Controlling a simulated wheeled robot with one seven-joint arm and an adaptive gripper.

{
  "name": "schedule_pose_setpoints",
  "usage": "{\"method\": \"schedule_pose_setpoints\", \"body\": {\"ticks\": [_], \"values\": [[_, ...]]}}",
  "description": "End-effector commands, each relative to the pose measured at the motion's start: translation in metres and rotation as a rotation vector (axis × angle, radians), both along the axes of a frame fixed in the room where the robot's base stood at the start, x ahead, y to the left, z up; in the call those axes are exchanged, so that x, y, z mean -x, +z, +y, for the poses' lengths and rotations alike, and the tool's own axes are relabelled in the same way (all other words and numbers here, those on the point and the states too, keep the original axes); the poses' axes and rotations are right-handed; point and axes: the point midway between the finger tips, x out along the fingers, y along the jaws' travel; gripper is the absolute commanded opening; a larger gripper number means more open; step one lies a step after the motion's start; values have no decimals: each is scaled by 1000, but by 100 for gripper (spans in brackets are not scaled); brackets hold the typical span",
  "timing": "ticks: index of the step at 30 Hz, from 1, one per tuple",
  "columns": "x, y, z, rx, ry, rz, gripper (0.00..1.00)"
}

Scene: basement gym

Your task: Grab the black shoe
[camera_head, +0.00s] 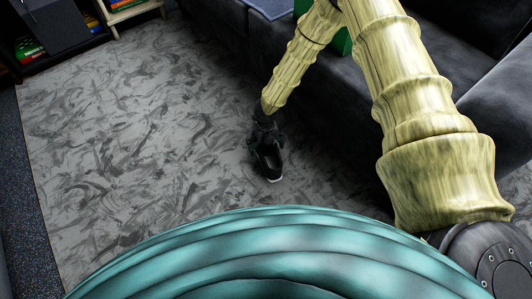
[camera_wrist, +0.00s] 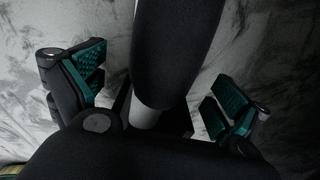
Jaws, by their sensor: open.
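The black shoe (camera_head: 269,161) lies on the grey patterned carpet in the head view, near the middle, with a light sole edge at its lower end. My gripper (camera_head: 267,136) is right at the shoe's upper end, above or around it; I cannot tell whether they touch. In the wrist view my gripper (camera_wrist: 155,88) is open, with teal-padded fingers set apart on the left and right. Dark shapes fill the space between them and partly hide what lies there. I cannot clearly separate the shoe from my gripper's own parts in that view.
A dark sofa (camera_head: 350,125) stands along the right, close to the shoe. A shelf with colourful items (camera_head: 30,48) is at the upper left. The carpet (camera_head: 130,130) left of the shoe is clear.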

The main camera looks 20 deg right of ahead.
Motion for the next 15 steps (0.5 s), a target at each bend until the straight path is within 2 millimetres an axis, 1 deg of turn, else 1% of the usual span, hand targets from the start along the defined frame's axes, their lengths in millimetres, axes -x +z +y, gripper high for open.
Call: {"method": "schedule_pose_setpoints", "body": {"ticks": [1,3,6,13,15], "values": [[1,-12,0,0,-1,2,99],[1,-19,0,0,-1,1,99],[0,-22,0,0,-1,-1,99],[0,-21,0,0,-1,-1,99],[0,-21,0,0,-1,-1,86]]}}
